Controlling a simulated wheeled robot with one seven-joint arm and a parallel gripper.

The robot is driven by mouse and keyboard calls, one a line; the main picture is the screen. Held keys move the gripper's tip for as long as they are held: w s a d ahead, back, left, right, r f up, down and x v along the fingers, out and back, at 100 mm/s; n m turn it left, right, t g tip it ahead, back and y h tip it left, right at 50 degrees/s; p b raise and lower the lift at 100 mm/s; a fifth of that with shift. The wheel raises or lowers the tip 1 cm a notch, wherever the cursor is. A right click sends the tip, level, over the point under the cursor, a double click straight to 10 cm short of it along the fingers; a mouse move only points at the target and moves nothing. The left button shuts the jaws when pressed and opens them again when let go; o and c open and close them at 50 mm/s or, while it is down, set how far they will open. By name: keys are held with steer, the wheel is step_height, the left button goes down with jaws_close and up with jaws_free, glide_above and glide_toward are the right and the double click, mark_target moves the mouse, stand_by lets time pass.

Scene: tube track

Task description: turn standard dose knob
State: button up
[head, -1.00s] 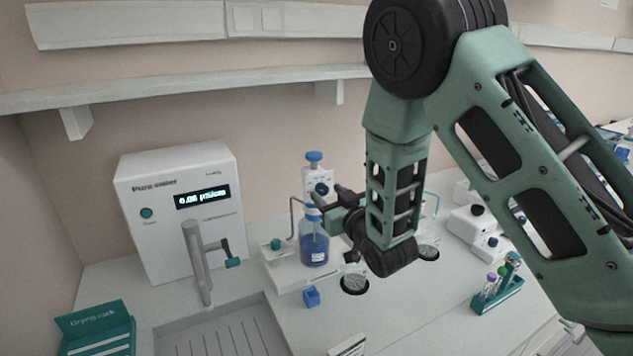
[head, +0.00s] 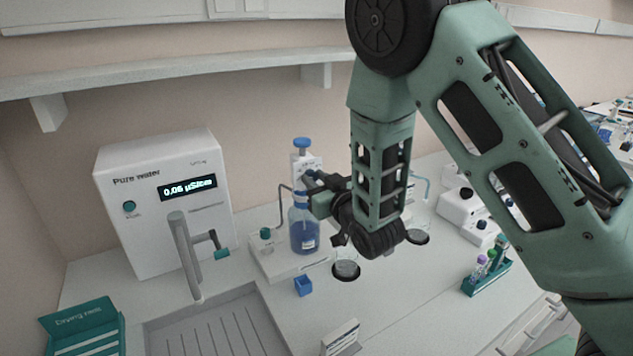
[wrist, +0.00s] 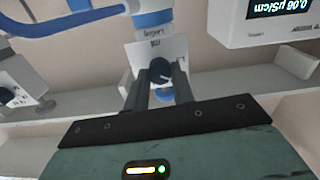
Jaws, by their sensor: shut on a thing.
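In the head view the dispenser (head: 302,160) has a blue top and stands above a bottle (head: 304,232) of blue liquid. There my gripper (head: 313,184) is at the dispenser's front and largely hides the knob. The knob's pointer setting cannot be read.
A Pure water unit (head: 160,200) with a grey spout stands left, behind a sink (head: 215,325). A small blue cube-shaped holder (head: 303,286) and a round dish (head: 346,270) lie below my gripper. A teal tube rack (head: 487,275) stands right. A shelf (head: 180,75) runs behind.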

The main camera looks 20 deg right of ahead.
steer(key=shift+f+b, duration=0.15)
steer(key=shift+b, duration=0.15)
steer(key=m+b, duration=0.4)
steer(key=b, duration=0.1)
steer(key=shift+d+f, duration=0.1)
steer(key=m+b, duration=0.3)
steer(key=shift+b, duration=0.35)
steer(key=shift+r+m, duration=0.2)
steer(key=shift+m, duration=0.2)
steer(key=o, duration=1)
